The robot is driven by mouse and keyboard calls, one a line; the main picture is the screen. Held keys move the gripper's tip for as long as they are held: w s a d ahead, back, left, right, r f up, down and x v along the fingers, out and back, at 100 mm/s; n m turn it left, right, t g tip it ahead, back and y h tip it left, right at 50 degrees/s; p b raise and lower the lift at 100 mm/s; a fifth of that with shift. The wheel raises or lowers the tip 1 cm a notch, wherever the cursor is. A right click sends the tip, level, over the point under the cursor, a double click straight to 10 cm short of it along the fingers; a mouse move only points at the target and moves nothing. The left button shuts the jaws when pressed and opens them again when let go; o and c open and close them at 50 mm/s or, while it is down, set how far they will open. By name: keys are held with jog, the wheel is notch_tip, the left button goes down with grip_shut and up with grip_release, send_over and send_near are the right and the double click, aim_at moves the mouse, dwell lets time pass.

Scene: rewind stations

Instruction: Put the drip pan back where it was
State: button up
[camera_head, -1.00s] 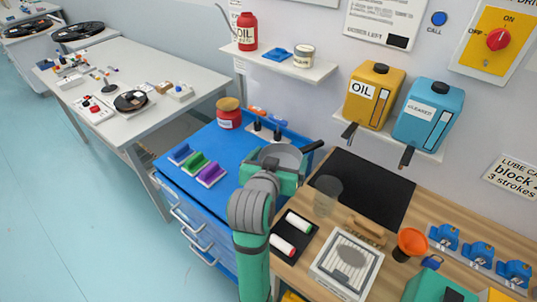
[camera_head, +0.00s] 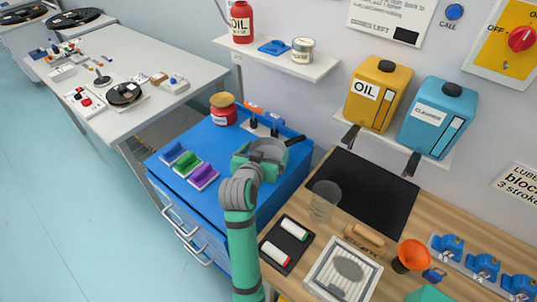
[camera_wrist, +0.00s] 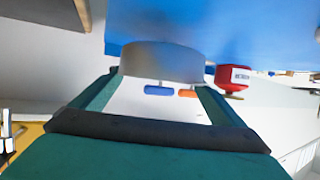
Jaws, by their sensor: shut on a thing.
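In the wrist view the grey pan wall (camera_wrist: 162,60) sits between the fingers of my gripper (camera_wrist: 158,85). The pan's inside and underside are mostly hidden there.
On the cabinet top are purple (camera_head: 204,177), green (camera_head: 187,163) and blue (camera_head: 173,152) blocks, a red jar (camera_head: 223,112) and small screwdriver-like tools behind the pan. A wooden bench holds a clear cup (camera_head: 325,200), a black mat (camera_head: 365,185) and a roller tray (camera_head: 287,243).

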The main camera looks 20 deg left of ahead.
aim_at(268, 154)
jog(key=shift+a+f, duration=0.2)
jog(key=shift+f, duration=1.3)
jog(key=shift+f, duration=0.1)
jog(key=o, duration=1)
jog(key=shift+f, duration=0.1)
jog(key=shift+r, duration=0.25)
jog(key=v, duration=1.2)
jog(key=shift+d, duration=0.15)
